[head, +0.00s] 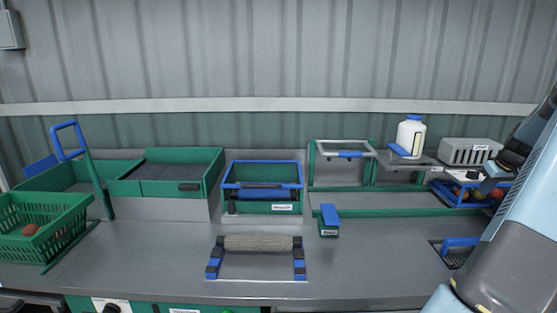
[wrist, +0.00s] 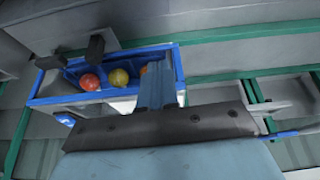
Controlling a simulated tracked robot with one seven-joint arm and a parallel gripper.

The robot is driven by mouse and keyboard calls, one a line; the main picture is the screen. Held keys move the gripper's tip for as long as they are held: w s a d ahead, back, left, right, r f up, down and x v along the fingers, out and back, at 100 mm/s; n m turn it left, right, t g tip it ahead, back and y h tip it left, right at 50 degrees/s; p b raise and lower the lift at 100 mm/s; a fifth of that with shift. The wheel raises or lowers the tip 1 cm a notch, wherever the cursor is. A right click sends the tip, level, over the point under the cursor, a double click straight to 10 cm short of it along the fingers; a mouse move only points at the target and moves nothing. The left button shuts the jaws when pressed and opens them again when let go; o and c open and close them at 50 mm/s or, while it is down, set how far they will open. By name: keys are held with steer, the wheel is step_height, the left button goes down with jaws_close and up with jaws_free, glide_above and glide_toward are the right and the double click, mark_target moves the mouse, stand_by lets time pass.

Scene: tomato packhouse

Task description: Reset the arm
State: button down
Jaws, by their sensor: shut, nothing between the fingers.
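My arm comes in along the right edge of the head view. In the wrist view my gripper (wrist: 158,62) is shut, its fingers together with nothing seen between them. It points over the edge of a blue-rimmed tray (wrist: 120,50). In the head view this tray (head: 456,197) is at the right, partly hidden by my arm. A red tomato (wrist: 90,82) and a yellowish one (wrist: 119,77) lie in it, and an orange one is partly hidden behind the fingers. I cannot tell whether the fingers touch the tray.
A grey vented box (head: 470,151) and a white bottle (head: 410,135) stand at the back right. A roller stand (head: 259,243), a blue-rimmed green bin (head: 262,207) and a green basket (head: 45,215) stand farther left. The front of the grey bench (head: 375,270) is clear.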

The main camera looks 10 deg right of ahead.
steer(key=w+a+r, duration=0.2)
steer(key=a+r, duration=0.1)
steer(key=a, duration=0.4)
steer(key=w+a+r+n, duration=0.1)
steer(key=w+a+r, duration=0.15)
steer(key=a, duration=0.35)
steer(key=w+a+r, duration=0.1)
steer(key=a+r, duration=0.2)
steer(key=a, duration=0.4)
steer(key=s+a+r, duration=0.2)
steer(key=a+r, duration=0.1)
steer(key=a, duration=0.6)
steer(key=s+a+r, duration=0.1)
steer(key=a+r, duration=0.2)
steer(key=a, duration=0.5)
steer(key=s+a+r, duration=0.2)
steer(key=s+a, duration=0.7)
steer(key=a, duration=0.5)
steer(key=s+a+f, duration=0.1)
steer(key=s+a, duration=0.3)
steer(key=s, duration=0.2)
steer(key=s+a+f+t+y, duration=0.1)
steer(key=s+a, duration=0.3)
steer(key=s, duration=0.3)
steer(key=shift+s+n, duration=0.15)
steer(key=shift+n, duration=0.25)
steer(key=shift+f, duration=0.1)
